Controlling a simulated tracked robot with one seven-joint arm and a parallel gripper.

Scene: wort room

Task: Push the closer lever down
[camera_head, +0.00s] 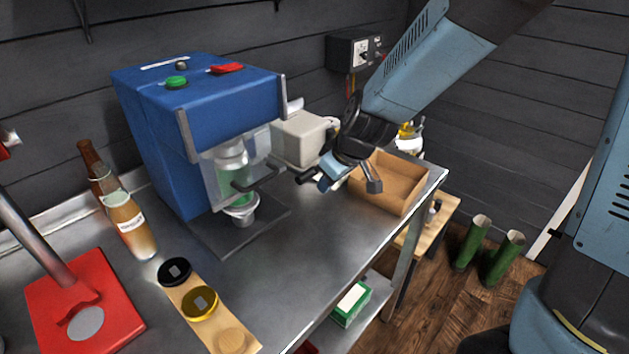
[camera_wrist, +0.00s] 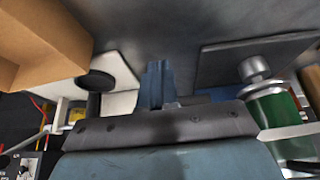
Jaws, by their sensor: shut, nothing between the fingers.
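A blue machine (camera_head: 205,100) stands on the metal bench, with a green button and a red switch on top. The cylinder also shows at the right of the wrist view (camera_wrist: 280,110). I cannot tell for certain whether this is the closer lever. My gripper (camera_head: 322,182) is shut and empty, above the bench to the right of the black lever and apart from it. Its closed fingers show in the wrist view (camera_wrist: 157,82).
An open cardboard box (camera_head: 405,190) and a pale boxy device (camera_head: 302,138) stand near my gripper. At left are a red-based stand (camera_head: 85,300), brown bottles (camera_head: 128,222) and a wooden strip (camera_head: 215,325) with round lids. The bench front between strip and box is clear.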

